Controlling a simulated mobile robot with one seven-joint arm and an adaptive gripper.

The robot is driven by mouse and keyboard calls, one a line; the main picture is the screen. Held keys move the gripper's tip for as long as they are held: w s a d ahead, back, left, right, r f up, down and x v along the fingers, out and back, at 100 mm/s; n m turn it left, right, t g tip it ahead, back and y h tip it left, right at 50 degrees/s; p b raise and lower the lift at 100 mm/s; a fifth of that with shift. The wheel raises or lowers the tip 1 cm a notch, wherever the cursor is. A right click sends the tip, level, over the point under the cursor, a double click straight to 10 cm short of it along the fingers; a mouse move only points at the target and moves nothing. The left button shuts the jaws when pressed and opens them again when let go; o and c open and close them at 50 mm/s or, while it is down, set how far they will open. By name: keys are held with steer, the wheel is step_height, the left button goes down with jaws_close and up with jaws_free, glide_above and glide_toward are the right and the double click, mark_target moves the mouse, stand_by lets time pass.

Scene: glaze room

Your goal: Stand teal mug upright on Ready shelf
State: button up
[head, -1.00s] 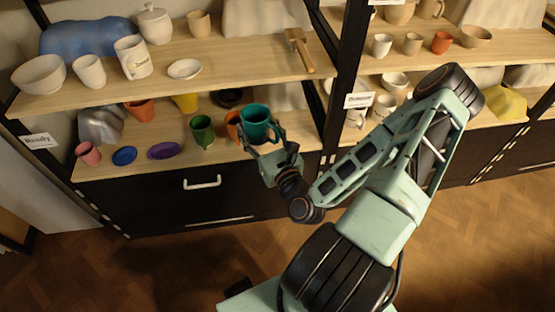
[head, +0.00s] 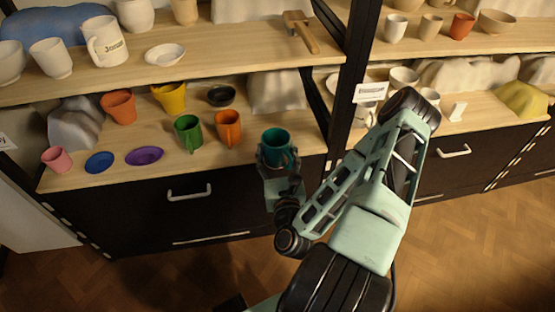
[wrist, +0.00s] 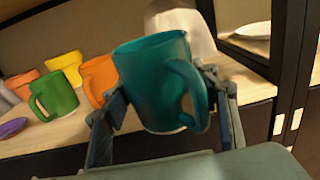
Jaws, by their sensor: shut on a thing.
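The teal mug (head: 276,145) is held in my gripper (head: 278,165) at the right front of the lower shelf (head: 150,130). It looks roughly upright, mouth up, with its handle toward the right. In the wrist view the mug (wrist: 160,80) sits between the two fingers of my gripper (wrist: 163,105), which are shut on its sides. Its base shows near the shelf's front edge; I cannot tell whether it touches the board. A sign (head: 5,141), cut off at the left edge, read Ready earlier.
An orange mug (head: 228,127) and a green mug (head: 188,131) stand left of the teal mug. A dark post (head: 350,85) rises at the right. The upper shelf (head: 220,55) overhangs.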

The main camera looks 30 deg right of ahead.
steer(key=x, duration=0.4)
steer(key=b+x, duration=0.1)
steer(key=x, duration=0.4)
steer(key=f+b+x, duration=0.1)
steer(key=x, duration=0.4)
steer(key=shift+w+a, duration=0.3)
steer(key=shift+w, duration=0.05)
steer(key=shift+f+b, duration=0.65)
steer(key=shift+b, duration=0.15)
steer(key=shift+f, duration=0.25)
steer(key=o, duration=1.1)
steer(key=shift+o, duration=0.2)
